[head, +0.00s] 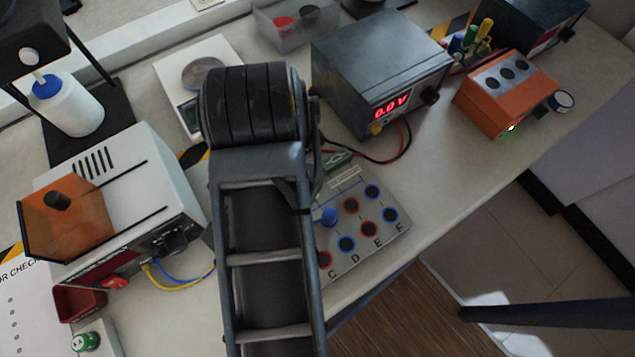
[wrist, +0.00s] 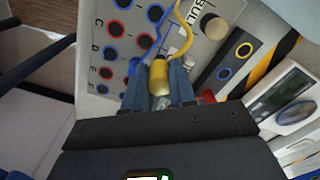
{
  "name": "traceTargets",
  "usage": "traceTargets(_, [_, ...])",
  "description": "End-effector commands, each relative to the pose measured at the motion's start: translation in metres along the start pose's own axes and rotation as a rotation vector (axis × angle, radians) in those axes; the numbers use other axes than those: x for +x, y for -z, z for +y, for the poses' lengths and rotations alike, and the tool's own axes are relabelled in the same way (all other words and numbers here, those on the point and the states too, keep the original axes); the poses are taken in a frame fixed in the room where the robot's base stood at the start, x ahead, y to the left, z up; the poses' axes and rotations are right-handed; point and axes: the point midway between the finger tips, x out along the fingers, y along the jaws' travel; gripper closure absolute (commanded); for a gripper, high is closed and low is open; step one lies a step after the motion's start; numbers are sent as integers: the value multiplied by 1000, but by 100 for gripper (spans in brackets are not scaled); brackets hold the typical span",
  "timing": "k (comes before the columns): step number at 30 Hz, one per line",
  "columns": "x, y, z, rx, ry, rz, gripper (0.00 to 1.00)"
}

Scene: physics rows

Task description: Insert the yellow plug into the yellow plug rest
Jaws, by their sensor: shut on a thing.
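In the wrist view my gripper (wrist: 159,88) is shut on the yellow plug (wrist: 160,78), with one finger on each side. A yellow cable (wrist: 186,38) curves up from the plug. The plug is over the lower right edge of the grey socket panel (wrist: 110,55). To its right is a dark block with a yellow-ringed hole (wrist: 244,50), which looks like the yellow plug rest, and a blue-ringed hole (wrist: 224,73). The plug is apart from that block. In the head view my arm hides the gripper, plug and rest.
A blue cable (wrist: 160,35) runs near the held plug.

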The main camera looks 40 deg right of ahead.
Motion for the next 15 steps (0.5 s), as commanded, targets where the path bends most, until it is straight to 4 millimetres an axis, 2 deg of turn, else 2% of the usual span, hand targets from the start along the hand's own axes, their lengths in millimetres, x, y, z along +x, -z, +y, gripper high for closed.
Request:
traceTargets(3, [3, 10, -26, -151, -1, 2, 100])
traceTargets(15, [9, 32, -96, -581, -1, -1, 100])
